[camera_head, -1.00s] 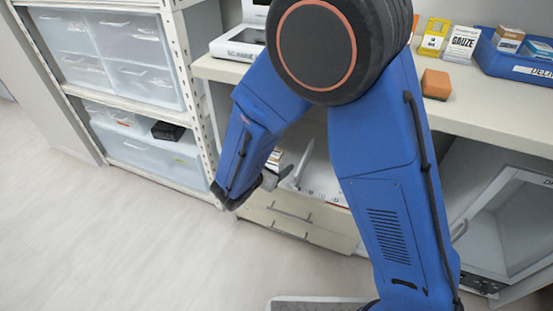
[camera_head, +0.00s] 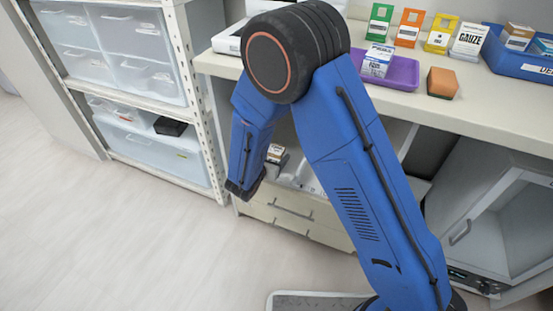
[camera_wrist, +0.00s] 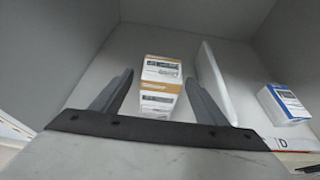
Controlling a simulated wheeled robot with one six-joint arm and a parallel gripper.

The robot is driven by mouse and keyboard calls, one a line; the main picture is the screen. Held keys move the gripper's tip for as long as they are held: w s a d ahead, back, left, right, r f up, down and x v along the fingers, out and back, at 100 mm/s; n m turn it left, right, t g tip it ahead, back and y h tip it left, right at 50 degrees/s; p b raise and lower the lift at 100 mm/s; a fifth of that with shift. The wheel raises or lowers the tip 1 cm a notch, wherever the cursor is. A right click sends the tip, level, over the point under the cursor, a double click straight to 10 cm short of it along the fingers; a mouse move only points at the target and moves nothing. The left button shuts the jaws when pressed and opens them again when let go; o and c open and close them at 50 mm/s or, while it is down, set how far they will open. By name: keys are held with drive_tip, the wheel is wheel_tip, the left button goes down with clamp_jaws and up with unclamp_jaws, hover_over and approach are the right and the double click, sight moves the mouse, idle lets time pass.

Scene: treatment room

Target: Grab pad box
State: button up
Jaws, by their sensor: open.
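In the wrist view, a white box with orange-brown bands (camera_wrist: 160,80) stands in a grey-walled compartment. It may be the pad box; its print is too blurred to read. My gripper (camera_wrist: 157,84) is open, with one finger on each side of the box's near part. I cannot tell whether the fingers touch it. In the head view, a small box with a brown top (camera_head: 275,153) shows beside my forearm, in the space under the counter. My gripper is mostly hidden behind my arm there.
A thin white divider (camera_wrist: 216,84) stands right of the box, and a blue-and-white box (camera_wrist: 284,103) lies beyond it. Above, the counter (camera_head: 500,140) holds a purple tray (camera_head: 402,74), an orange block (camera_head: 442,83) and several cartons. A shelf unit with clear drawers (camera_head: 130,55) stands left.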

drive_tip(key=shift+x, duration=3.3)
drive_tip(key=shift+f, duration=0.1)
drive_tip(key=c, duration=1.2)
